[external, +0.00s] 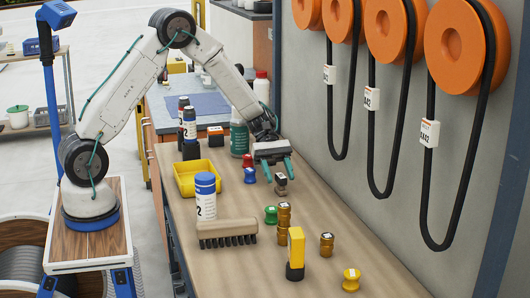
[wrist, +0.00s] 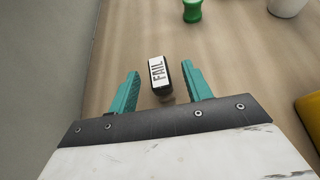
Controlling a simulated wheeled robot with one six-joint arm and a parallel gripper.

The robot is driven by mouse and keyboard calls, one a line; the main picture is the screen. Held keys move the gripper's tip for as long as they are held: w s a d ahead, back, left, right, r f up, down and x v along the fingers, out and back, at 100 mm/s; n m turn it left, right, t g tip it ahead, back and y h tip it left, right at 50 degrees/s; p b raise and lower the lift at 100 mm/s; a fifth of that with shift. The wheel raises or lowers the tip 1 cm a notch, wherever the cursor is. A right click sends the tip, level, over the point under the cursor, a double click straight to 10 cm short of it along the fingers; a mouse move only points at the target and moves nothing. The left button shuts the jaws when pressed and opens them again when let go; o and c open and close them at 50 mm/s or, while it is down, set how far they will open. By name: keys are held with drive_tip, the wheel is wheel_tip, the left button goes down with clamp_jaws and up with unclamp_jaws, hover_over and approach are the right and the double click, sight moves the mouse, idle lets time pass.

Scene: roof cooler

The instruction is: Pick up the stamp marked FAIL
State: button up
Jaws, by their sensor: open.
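The stamp marked FAIL (wrist: 158,73) shows in the wrist view with a white label on top, dark sides and a brownish lower part. It stands on the wooden bench, in line with the gap between my fingers. In the external view a small brown and dark stamp (external: 281,184) stands just below my fingertips; its label is not readable there. My gripper (external: 278,173) is open, its two teal fingers (wrist: 161,72) on either side of the stamp in the wrist view with visible gaps. Nothing is held. Exact height above the bench is hard to tell.
Red and blue small pieces (external: 248,160) stand left of my gripper. A yellow tray (external: 183,190) lies left; the wall (external: 340,195) is right.

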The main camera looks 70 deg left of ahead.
sight(283, 185)
drive_tip(key=x, duration=0.3)
drive_tip(key=shift+d+f, duration=0.1)
drive_tip(key=shift+d, duration=0.3)
clamp_jaws()
